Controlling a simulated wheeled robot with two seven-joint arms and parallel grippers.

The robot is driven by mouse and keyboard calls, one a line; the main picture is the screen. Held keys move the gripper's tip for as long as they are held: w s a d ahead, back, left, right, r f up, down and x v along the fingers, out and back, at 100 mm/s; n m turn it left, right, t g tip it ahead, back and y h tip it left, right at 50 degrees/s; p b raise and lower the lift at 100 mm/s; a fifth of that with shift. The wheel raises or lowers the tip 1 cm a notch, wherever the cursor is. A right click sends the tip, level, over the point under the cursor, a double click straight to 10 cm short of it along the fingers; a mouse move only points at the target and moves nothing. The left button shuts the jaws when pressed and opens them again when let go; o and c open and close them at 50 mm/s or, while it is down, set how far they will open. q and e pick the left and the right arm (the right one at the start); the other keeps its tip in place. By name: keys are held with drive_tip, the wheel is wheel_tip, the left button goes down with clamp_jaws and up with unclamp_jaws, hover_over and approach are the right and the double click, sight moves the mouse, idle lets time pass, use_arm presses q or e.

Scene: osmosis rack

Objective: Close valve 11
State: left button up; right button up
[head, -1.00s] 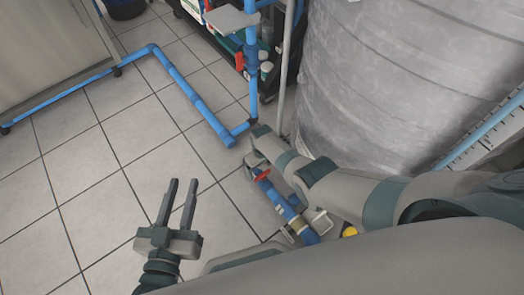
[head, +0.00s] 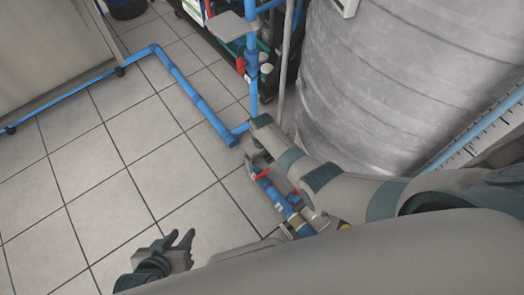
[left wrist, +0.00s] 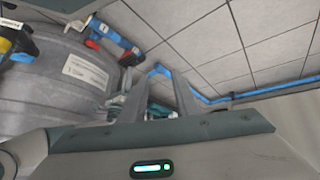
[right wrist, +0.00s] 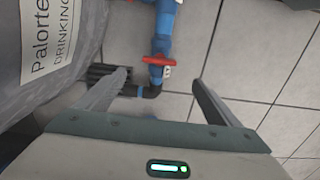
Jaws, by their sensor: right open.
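A red valve handle (right wrist: 156,60) on a blue pipe (right wrist: 163,30) lies ahead of my right gripper (right wrist: 161,80), between and beyond its fingertips. The handle looks roughly crosswise to the pipe. A small white tag beside it is too small to read, so I cannot confirm the number. In the head view the red handle (head: 262,174) shows beside my right forearm, which hides most of the right gripper. The right gripper is open and empty. My left gripper (head: 184,236) is low over the floor, apart from the pipes; its fingers (left wrist: 158,82) are open and empty.
A large grey tank (head: 390,80) stands right of the valve. A blue floor pipe (head: 185,88) runs along the tiles. A dark rack (head: 230,45) with blue pipes is at the back.

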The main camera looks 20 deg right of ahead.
use_arm(q)
drive_tip(key=shift+s+a+f+g+y+p, duration=0.1)
drive_tip(key=shift+s+a+g+y+p, duration=0.25)
drive_tip(key=shift+a, duration=0.35)
drive_tip(key=shift+s+a+f+g+y+p, duration=0.15)
drive_tip(key=shift+s+a+g+p, duration=0.25)
drive_tip(key=shift+a, duration=0.25)
use_arm(e)
drive_tip(key=shift+r, duration=2.3)
drive_tip(key=s+r+t+y, duration=0.1)
drive_tip(key=s+r+t, duration=0.2)
drive_tip(key=s, duration=1.2)
drive_tip(key=s+d+r+m+t, duration=0.1)
drive_tip(key=s+r+t, duration=0.1)
drive_tip(key=s+r, duration=1.2)
use_arm(q)
wheel_tip(320, 180, down, 17)
drive_tip(key=s+a+p, duration=0.1)
drive_tip(key=p, duration=1.2)
drive_tip(key=shift+a+r+y+p, duration=0.2)
drive_tip(key=shift+a+y+p, duration=0.1)
drive_tip(key=shift+p, duration=0.1)
use_arm(e)
wheel_tip(320, 180, down, 16)
drive_tip(key=d, duration=0.2)
drive_tip(key=shift+s+r, duration=0.15)
drive_tip(key=shift+r, duration=0.1)
